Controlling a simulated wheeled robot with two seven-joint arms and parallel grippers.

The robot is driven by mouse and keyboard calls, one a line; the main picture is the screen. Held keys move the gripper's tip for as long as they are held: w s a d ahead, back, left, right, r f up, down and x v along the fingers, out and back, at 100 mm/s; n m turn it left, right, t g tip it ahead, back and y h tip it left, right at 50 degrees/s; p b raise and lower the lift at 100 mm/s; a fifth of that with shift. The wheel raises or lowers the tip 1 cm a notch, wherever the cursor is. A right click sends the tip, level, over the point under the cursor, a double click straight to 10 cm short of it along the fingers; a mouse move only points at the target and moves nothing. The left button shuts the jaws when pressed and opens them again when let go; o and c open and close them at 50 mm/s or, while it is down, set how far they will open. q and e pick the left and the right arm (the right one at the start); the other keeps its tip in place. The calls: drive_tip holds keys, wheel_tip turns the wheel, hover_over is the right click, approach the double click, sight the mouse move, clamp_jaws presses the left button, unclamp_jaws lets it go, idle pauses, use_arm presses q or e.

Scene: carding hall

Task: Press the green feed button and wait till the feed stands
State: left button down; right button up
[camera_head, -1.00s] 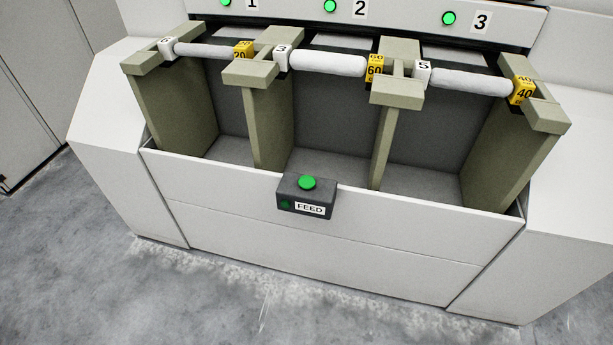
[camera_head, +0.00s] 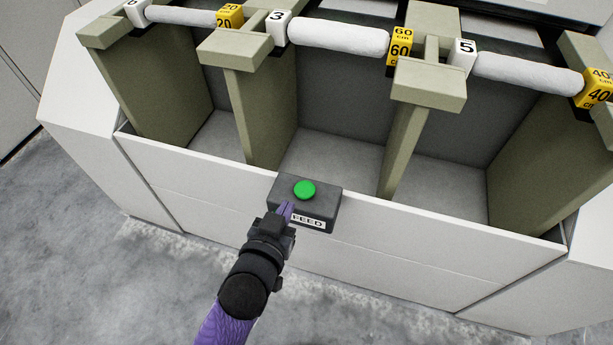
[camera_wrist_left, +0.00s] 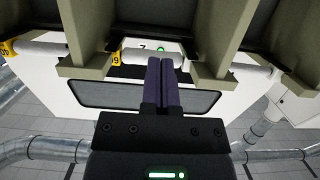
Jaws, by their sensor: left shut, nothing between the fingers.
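The green feed button (camera_head: 304,190) sits on top of a dark box (camera_head: 330,204) labelled FEED, fixed to the machine's white front edge. My left gripper (camera_head: 285,210) is shut and empty. Its purple fingertips show just below and left of the button, in front of the box; I cannot tell whether they touch the box. They cover the left part of the box front. In the left wrist view the closed fingers (camera_wrist_left: 162,66) point at the machine, and I cannot make out the button. My right gripper is not in view.
Behind the box are three bays split by olive dividers (camera_head: 404,150). White rolls (camera_head: 338,37) lie across them, with white number blocks (camera_head: 279,27) and yellow centimetre blocks (camera_head: 400,47) at their ends. Grey floor (camera_head: 70,240) is open at left.

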use_arm(q)
drive_tip(key=b, duration=0.5)
hover_over(302, 196)
wheel_tip(302, 196, down, 3)
drive_tip(key=shift+s+r, duration=0.1)
drive_tip(key=shift+s, duration=0.05)
drive_tip(key=f, duration=0.1)
drive_tip(key=f+b, duration=0.1)
drive_tip(key=shift+w+f, duration=0.2)
drive_tip(key=shift+f, duration=0.1)
drive_tip(key=shift+f+b, duration=0.55)
drive_tip(key=shift+f, duration=0.05)
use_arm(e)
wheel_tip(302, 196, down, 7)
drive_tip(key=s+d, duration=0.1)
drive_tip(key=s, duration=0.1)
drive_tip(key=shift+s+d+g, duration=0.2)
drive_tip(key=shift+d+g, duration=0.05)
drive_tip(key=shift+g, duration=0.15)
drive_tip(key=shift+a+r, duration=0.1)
